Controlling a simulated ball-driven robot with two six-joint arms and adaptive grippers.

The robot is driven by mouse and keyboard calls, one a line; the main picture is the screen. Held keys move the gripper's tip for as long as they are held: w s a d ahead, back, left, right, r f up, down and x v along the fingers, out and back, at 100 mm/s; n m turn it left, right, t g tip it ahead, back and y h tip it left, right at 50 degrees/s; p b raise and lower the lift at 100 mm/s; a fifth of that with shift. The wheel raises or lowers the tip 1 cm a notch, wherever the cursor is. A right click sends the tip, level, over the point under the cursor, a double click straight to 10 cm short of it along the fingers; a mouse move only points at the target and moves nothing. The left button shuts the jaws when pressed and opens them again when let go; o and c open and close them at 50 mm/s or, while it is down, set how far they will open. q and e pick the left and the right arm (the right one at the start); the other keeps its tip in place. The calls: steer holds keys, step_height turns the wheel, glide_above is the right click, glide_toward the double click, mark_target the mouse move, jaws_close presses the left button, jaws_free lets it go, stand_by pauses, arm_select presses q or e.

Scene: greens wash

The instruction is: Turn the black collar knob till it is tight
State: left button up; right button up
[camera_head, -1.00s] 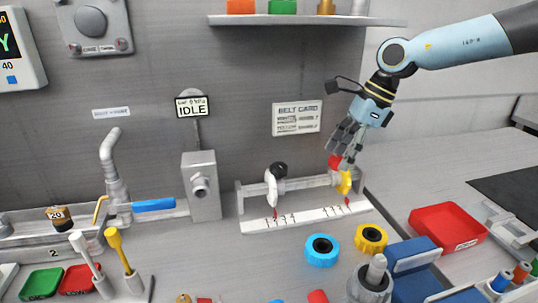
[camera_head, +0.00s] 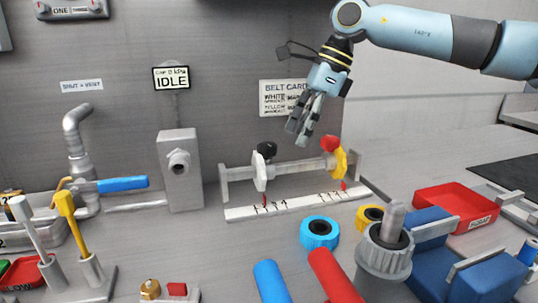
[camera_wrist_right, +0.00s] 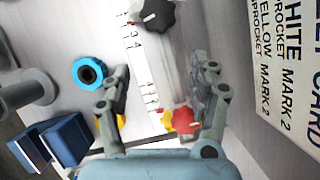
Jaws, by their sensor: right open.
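The black collar knob (camera_head: 267,149) sits on top of the white collar (camera_head: 260,172), which is on the left part of a horizontal shaft (camera_head: 300,168). In the right wrist view the black knob (camera_wrist_right: 155,15) shows at the top edge, partly cut off. My right gripper (camera_head: 298,137) is open and empty, above the shaft and to the right of the black knob, apart from it. In the wrist view the open fingers (camera_wrist_right: 161,65) point up the picture, with the black knob beyond them. My left gripper is not in view.
A yellow collar (camera_head: 341,163) with a red knob (camera_head: 330,143) is on the shaft's right part. A marked white scale (camera_head: 298,204) lies in front. A blue ring (camera_head: 319,232) and a grey post fixture (camera_head: 384,255) stand nearer. A belt card (camera_head: 280,97) hangs behind.

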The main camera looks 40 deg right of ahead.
mark_target(268, 144)
steer(key=w+a, duration=0.3)
steer(key=shift+w+a+r+p, duration=0.25)
steer(key=shift+a+p, duration=0.1)
steer(key=shift+a, duration=0.05)
steer(key=shift+x, duration=1)
steer(key=shift+w+a+f, duration=0.2)
steer(key=shift+f, duration=0.35)
